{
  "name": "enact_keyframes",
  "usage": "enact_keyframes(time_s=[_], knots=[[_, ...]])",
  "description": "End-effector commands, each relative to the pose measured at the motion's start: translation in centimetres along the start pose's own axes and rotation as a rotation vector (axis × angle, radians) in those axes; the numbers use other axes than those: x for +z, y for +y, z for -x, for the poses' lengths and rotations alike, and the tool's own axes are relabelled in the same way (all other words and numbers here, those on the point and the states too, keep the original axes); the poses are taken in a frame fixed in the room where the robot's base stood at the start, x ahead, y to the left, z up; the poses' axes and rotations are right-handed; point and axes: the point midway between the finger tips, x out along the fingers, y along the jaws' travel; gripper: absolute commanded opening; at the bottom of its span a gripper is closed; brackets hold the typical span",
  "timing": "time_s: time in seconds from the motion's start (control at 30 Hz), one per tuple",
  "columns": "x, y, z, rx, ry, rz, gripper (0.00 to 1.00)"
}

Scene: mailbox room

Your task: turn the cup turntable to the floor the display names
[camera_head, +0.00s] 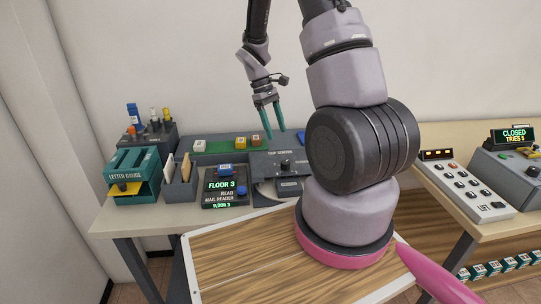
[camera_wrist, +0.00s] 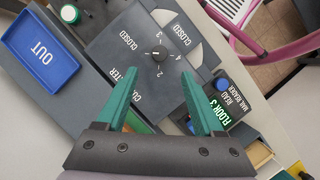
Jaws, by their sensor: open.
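The mail reader display (camera_head: 222,186) reads FLOOR 3. It also shows, tilted, at the right in the wrist view (camera_wrist: 222,115). The dark grey sorter panel (camera_head: 285,165) stands on the left table. In the wrist view a small black round knob (camera_wrist: 158,54) sits on this panel, with numbers around it and CLOSED printed twice; I take it for the turntable's control. Its pointed setting is too small to tell. My gripper (camera_head: 275,133) is open and empty above the panel. In the wrist view its green fingers (camera_wrist: 160,74) straddle the area just below the knob, apart from it.
A green letter gauge (camera_head: 130,178) and a bottle rack (camera_head: 150,140) stand at the left. A blue OUT tray (camera_wrist: 42,50) lies beside the panel. A keypad box (camera_head: 466,191) and a box reading CLOSED, TRIES 3 (camera_head: 515,138) stand on the right table.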

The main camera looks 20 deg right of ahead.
Motion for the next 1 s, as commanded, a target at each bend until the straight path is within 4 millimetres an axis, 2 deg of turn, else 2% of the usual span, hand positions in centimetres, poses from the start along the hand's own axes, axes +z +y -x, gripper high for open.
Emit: enact_keyframes(time_s=[0.23, 0.63, 0.8, 1.0], knots=[[-0.1, 0.1, -2.5, -0.002, -0.016, 0.014, 0.69], [0.1, 0.1, -9.6, -0.002, -0.016, 0.012, 0.69], [0.0, 0.1, -11.0, -0.001, -0.013, 0.012, 0.69], [0.0, 0.1, -11.3, 0.0, -0.011, 0.011, 0.69]])
